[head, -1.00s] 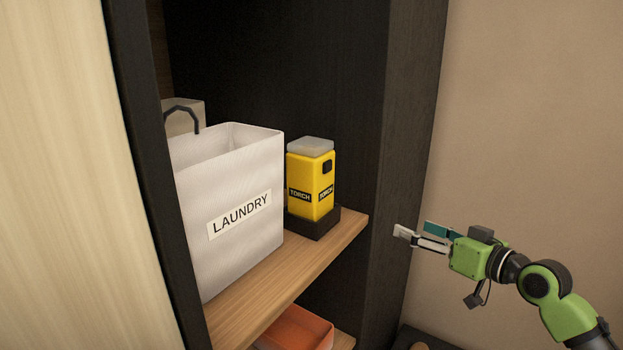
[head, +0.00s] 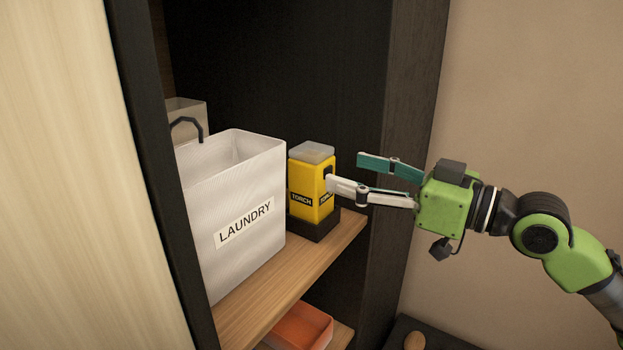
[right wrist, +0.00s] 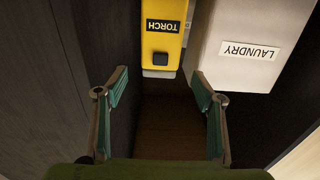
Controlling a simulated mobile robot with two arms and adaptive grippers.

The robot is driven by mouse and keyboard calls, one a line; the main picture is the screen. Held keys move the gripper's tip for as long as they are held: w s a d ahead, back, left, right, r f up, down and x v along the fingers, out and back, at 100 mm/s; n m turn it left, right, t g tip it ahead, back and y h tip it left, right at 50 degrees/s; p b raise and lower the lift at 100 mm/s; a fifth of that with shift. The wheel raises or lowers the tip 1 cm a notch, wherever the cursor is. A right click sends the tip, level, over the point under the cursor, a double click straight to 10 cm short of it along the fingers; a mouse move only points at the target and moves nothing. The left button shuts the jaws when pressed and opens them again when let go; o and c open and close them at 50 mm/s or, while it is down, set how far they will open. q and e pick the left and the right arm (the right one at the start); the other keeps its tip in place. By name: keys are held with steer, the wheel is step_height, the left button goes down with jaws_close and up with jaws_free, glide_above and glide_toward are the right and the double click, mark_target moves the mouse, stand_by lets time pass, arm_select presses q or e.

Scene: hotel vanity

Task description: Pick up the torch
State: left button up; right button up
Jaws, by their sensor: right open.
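The yellow torch (head: 306,183) with a clear grey top and black labels stands upright in a dark base (head: 318,228) on the wooden shelf. In the head view it is just right of the laundry bag. My right gripper (head: 343,171) is open and empty at its right, and one finger overlaps the torch's right side in the picture; contact cannot be told. In the right wrist view the torch (right wrist: 162,32) appears upside down at the top, ahead of and between the spread fingers (right wrist: 160,88). My left gripper is not in view.
A white laundry bag (head: 248,190) stands close on the torch's left. The dark cabinet side panel (head: 408,100) rises behind my right gripper. An orange tray (head: 300,327) sits on the shelf below. The shelf front (head: 265,290) is bare.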

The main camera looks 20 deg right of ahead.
mark_target(327, 163)
steer(key=p+x, duration=0.1)
steer(key=x, duration=0.1)
steer(key=shift+w+a+r+p, duration=0.1)
steer(key=shift+w+r+p, duration=0.15)
steer(key=shift+p, duration=0.1)
steer(key=shift+w+a+f, duration=0.2)
steer(key=shift+w+a, duration=0.15)
steer(key=shift+w+a+r+p, duration=0.2)
steer(key=shift+w+a+p, duration=0.05)
steer(key=shift+p, duration=0.4)
steer(key=p+x, duration=0.3)
steer(key=x, duration=0.1)
steer(key=shift+w+a+f, duration=0.15)
steer(key=shift+w+f, duration=0.1)
steer(key=shift+w, duration=0.05)
steer(key=shift+s, duration=0.1)
steer(key=shift+c, duration=0.3)
steer(key=c, duration=1.7)
steer(key=shift+r, duration=0.15)
